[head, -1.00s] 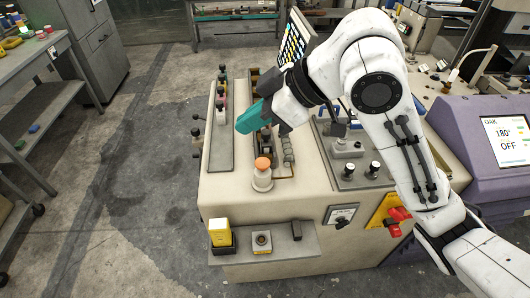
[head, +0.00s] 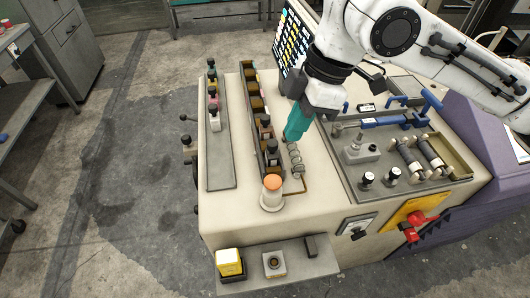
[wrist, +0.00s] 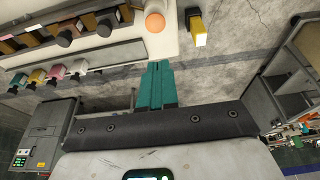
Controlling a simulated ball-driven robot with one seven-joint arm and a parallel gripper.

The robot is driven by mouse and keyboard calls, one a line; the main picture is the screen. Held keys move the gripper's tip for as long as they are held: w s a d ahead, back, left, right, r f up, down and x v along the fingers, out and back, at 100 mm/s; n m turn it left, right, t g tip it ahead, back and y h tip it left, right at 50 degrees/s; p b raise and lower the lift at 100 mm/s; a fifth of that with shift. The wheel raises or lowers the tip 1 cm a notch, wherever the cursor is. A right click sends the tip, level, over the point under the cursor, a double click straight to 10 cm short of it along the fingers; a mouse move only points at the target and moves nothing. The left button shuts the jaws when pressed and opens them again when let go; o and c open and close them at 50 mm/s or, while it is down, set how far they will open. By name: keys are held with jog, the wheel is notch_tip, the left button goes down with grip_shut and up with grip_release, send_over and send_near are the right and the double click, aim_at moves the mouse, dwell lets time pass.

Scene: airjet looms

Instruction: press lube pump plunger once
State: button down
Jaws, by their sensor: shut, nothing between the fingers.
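The lube pump plunger, an orange round cap (head: 272,182) on a cream base (head: 271,201), stands upright near the front of the machine top. A coiled pipe (head: 295,160) runs beside it. In the wrist view the orange cap (wrist: 155,22) shows at the top, just beyond the fingertips. My gripper (head: 290,137) has teal fingers, shut and empty, pointing down above the machine top, behind and slightly right of the plunger and apart from it. In the wrist view the gripper (wrist: 160,64) has its fingers together.
A row of brown blocks (head: 258,105) lies left of my gripper. Blue-handled valves (head: 390,121) and grey cylinders lie right. A front shelf holds a yellow block (head: 229,258). A red switch (head: 412,234) sits at the front right.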

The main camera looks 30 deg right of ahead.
jog(key=shift+w+d, duration=0.1)
jog(key=shift+w, duration=0.2)
send_near(272, 180)
jog(key=x, duration=0.2)
jog(key=p+x, duration=0.1)
jog(key=x, duration=0.2)
jog(key=shift+a, duration=0.25)
jog(key=shift+f, duration=0.75)
